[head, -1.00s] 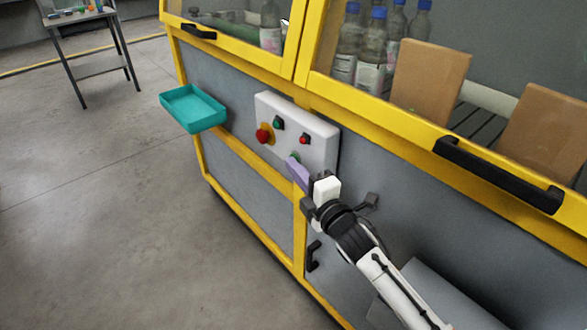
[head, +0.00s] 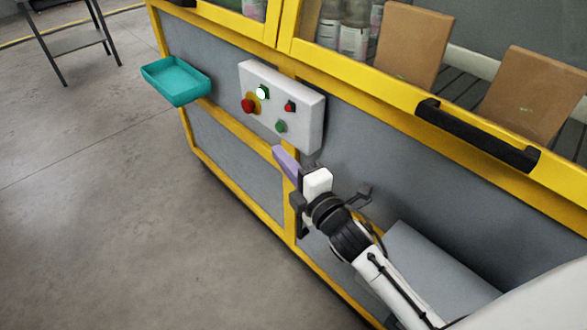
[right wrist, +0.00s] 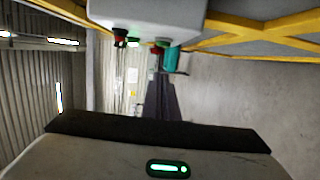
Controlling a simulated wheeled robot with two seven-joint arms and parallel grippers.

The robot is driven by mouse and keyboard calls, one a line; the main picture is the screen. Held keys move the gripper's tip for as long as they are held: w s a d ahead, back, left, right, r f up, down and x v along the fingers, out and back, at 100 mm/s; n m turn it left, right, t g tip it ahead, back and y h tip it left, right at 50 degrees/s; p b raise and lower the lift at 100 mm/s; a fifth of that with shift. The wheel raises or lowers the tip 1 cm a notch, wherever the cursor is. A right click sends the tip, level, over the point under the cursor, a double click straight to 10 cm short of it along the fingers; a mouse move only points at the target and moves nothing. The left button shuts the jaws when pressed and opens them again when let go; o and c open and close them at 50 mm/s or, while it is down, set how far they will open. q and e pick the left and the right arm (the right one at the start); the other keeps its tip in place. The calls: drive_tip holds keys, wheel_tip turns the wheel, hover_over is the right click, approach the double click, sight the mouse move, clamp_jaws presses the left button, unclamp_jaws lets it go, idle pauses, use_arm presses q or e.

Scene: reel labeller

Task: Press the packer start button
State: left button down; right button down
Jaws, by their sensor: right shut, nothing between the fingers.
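A white control box (head: 305,95) is fixed to the grey front of the yellow-framed machine. It carries a red mushroom button on yellow (head: 249,106), an upper green button (head: 262,92) whose face glows white, a small red button (head: 290,106) and a lower green button (head: 281,126). I cannot read any label telling which is the packer start. My right gripper (head: 285,161), with lilac fingers, is shut and empty, below the box and apart from the lower green button. In the right wrist view the box (right wrist: 150,15) is at the top. My left gripper is not in view.
A teal tray (head: 147,72) sticks out from the machine left of the box. A black door handle (head: 478,135) lies to the right. Bottles and brown cartons (head: 412,45) stand behind the window.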

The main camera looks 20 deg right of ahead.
drive_tip(key=shift+s+d, duration=0.15)
drive_tip(key=shift+s, duration=1)
drive_tip(key=shift+s+d, duration=0.15)
drive_tip(key=shift+s, duration=1)
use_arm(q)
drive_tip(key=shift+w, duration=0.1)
